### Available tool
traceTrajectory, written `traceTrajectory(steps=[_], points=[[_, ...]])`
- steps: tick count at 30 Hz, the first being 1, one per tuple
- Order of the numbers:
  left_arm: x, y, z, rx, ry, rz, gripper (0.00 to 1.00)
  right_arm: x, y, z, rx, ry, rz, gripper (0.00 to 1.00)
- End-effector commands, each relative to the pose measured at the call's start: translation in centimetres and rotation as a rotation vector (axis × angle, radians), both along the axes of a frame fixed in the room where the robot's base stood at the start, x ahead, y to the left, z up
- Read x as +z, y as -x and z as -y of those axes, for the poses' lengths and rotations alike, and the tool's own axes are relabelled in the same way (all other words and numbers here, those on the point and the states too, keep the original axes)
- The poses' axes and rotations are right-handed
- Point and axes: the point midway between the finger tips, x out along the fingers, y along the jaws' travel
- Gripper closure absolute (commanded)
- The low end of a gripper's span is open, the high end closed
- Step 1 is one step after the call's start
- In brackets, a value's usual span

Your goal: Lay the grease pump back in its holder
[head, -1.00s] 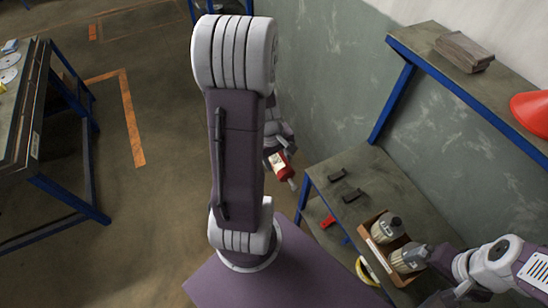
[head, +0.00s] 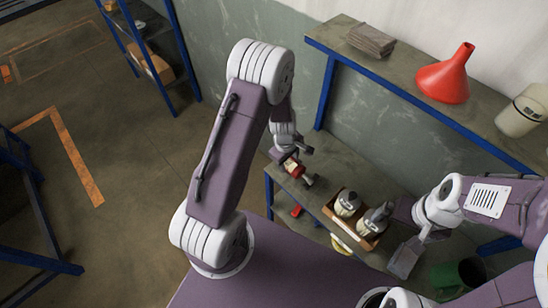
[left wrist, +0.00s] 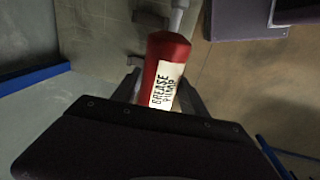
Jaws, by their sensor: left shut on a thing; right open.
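The red grease pump (head: 292,167) is in my left gripper (head: 287,160), near the left end of the bench. In the left wrist view the pump (left wrist: 163,75) shows its white "GREASE PUMP" label and grey nozzle, between the two fingers (left wrist: 160,90). Two small dark blocks on the bench, which look like the holder (left wrist: 150,19), show just left of the pump there. In the head view my gripper and the pump crowd that spot, and I cannot make out the holder clearly. The pump looks above the bench, apart from the blocks. My right gripper (head: 405,258) is open, right of the crate.
A wooden crate (head: 368,243) with two pale jars stands on the bench (head: 325,158) right of the pump. A shelf above holds a red funnel (head: 445,78), a stack of boards (head: 371,40) and a pale canister (head: 522,111). A green container (head: 446,277) is at lower right.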

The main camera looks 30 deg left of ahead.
Motion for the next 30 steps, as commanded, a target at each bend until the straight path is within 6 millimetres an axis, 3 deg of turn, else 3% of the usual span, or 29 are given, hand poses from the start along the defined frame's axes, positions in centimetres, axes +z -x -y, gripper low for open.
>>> traceTrajectory(steps=[1,6,11,12,18,30], points=[[0.2,-0.6,0.6,-0.004,-0.001,-0.001,1.00,1.1,0.0,0.0,0.000,0.000,0.000,0.00],[-1.1,-2.6,2.8,-0.003,0.000,0.000,1.00,3.1,0.0,0.0,0.000,0.000,0.000,0.00],[-2.6,-4.5,4.8,-0.004,-0.001,0.001,1.00,4.1,0.0,0.0,0.000,0.000,0.000,0.00],[-4.5,-4.4,4.6,0.000,-0.001,0.001,1.00,2.2,0.0,0.0,0.000,0.000,0.001,0.00],[-7.0,-4.4,4.5,0.000,0.000,0.002,1.00,0.1,0.0,0.0,0.000,0.000,-0.001,0.00],[-7.6,-4.4,4.5,0.000,0.000,0.002,1.00,-0.2,0.0,0.0,0.000,0.000,0.000,0.00]])
